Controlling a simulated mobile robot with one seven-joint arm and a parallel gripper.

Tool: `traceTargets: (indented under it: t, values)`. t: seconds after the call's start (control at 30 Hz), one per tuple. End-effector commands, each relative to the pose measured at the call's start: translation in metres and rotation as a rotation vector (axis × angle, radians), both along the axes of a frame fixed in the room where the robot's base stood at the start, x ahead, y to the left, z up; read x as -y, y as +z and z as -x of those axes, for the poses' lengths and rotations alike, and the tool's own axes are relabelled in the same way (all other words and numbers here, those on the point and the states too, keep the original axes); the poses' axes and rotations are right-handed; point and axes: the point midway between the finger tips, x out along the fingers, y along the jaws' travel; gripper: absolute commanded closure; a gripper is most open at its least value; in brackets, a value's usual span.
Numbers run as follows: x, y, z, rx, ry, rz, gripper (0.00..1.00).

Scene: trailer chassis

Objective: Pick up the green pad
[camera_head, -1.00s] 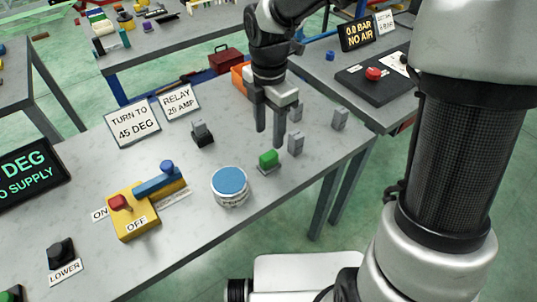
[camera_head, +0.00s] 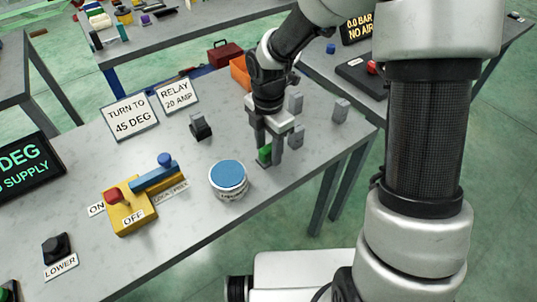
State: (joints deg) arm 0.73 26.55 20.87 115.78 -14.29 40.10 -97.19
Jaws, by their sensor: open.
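The green pad (camera_head: 265,153) is a small green block on a grey base, on the light grey table right of a white tub with a blue lid. My gripper (camera_head: 268,154) points down over it, with its two fingers apart and low around the pad. The fingers partly hide the pad. I cannot tell whether either finger touches it.
The blue-lidded tub (camera_head: 229,178) stands close on the left. Several grey blocks stand close by on the right, including one (camera_head: 341,110) near the table's right edge. A black switch (camera_head: 200,127) and a yellow lever box (camera_head: 131,207) are further left.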

Motion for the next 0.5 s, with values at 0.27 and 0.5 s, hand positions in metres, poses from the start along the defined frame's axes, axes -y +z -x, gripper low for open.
traceTargets:
  t: [0.27, 0.5]
  values:
    - [-0.0001, 0.0007, -0.0001, 0.000, 0.000, 0.000, 0.89]
    - [-0.0002, 0.0011, -0.0002, 0.001, 0.000, -0.001, 1.00]
